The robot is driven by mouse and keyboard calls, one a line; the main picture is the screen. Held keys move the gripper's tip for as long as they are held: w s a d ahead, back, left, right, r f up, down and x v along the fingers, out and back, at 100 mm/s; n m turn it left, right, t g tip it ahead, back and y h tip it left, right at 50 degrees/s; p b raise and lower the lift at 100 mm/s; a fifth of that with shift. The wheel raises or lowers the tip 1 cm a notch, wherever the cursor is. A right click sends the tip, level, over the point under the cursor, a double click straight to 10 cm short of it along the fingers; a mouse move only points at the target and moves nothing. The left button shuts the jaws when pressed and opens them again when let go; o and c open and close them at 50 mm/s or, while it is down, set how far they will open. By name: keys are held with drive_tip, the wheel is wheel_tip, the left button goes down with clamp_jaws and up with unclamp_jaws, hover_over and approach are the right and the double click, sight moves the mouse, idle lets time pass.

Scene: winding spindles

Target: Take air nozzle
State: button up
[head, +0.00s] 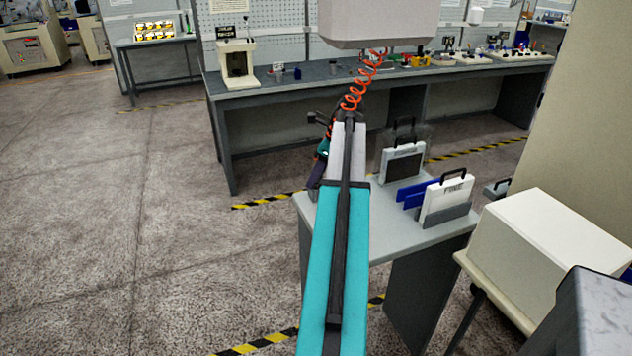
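An orange coiled hose (354,93) hangs from under a pale grey box (378,22) at the top middle. It runs down behind the end of my arm. At its lower end, just left of my arm, a small teal and dark piece (322,152) shows, which looks like the air nozzle; part of it is hidden by the arm. Dark parts at the arm's far end, close above this piece, look like my gripper (319,118). Its fingers are too small and covered to tell whether they are open or shut, or whether they touch the nozzle.
A small grey table (405,236) under my arm carries white panels with black handles (446,201) and a blue panel (412,192). A long workbench (290,92) with small items stands behind. A cream box (550,250) is at right. The floor at left is free.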

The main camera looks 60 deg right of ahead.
clamp_jaws()
drive_tip(key=shift+r, duration=0.1)
wheel_tip(320, 180, up, 8)
drive_tip(key=shift+d+r+b, duration=0.1)
drive_tip(key=shift+b, duration=0.4)
drive_tip(key=shift+r, duration=0.85)
